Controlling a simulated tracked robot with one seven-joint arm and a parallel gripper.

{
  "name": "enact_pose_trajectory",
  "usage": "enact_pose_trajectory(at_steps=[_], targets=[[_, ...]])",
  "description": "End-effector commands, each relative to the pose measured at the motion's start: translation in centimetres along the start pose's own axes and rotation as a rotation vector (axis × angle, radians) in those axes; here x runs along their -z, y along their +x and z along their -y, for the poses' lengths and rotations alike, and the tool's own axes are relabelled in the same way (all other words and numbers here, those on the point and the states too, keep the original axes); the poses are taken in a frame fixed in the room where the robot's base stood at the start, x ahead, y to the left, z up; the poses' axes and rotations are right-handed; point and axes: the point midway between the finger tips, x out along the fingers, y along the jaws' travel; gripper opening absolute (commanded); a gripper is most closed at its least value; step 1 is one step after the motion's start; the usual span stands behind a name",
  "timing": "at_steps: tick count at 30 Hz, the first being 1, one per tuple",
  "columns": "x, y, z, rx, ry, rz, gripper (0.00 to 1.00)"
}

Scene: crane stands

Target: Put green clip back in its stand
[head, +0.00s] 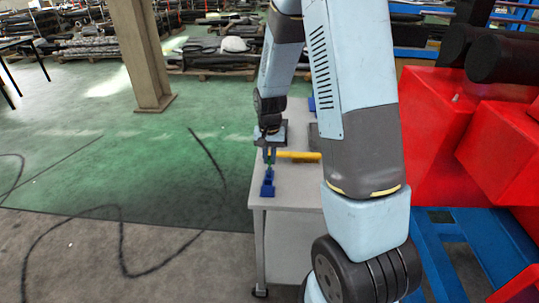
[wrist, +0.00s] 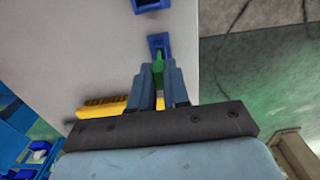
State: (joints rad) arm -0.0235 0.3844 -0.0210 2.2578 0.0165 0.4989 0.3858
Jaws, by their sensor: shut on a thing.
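My gripper (wrist: 159,70) is shut on the green clip (wrist: 158,66), which sticks out from between the fingertips. In the head view, my gripper (head: 269,160) points down over the table, and only a little of the green clip shows. A blue stand (wrist: 158,41) lies just past the clip's tip in the wrist view. In the head view, the blue stand (head: 267,187) is near the table's front left corner, just below the gripper. I cannot tell whether the clip touches the stand.
A yellow-handled brush (wrist: 104,107) lies on the grey table (wrist: 95,50) close beside the gripper. A second blue stand (wrist: 150,4) is at the top of the wrist view. Red boxes (head: 430,130) stand right of my arm. Open floor lies left of the table.

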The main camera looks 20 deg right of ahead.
Motion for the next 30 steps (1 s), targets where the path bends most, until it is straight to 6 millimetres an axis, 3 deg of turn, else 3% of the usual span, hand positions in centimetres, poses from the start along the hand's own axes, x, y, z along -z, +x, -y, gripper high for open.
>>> enact_pose_trajectory(at_steps=[6,7,15,30], targets=[[-0.03,0.72,-0.01,-0.001,0.000,0.001,0.00],[-0.02,0.66,0.00,0.000,0.000,0.001,0.19],[-0.02,0.64,0.00,0.000,0.000,0.000,0.44],[0.02,0.23,0.01,0.000,0.000,-0.001,0.46]])
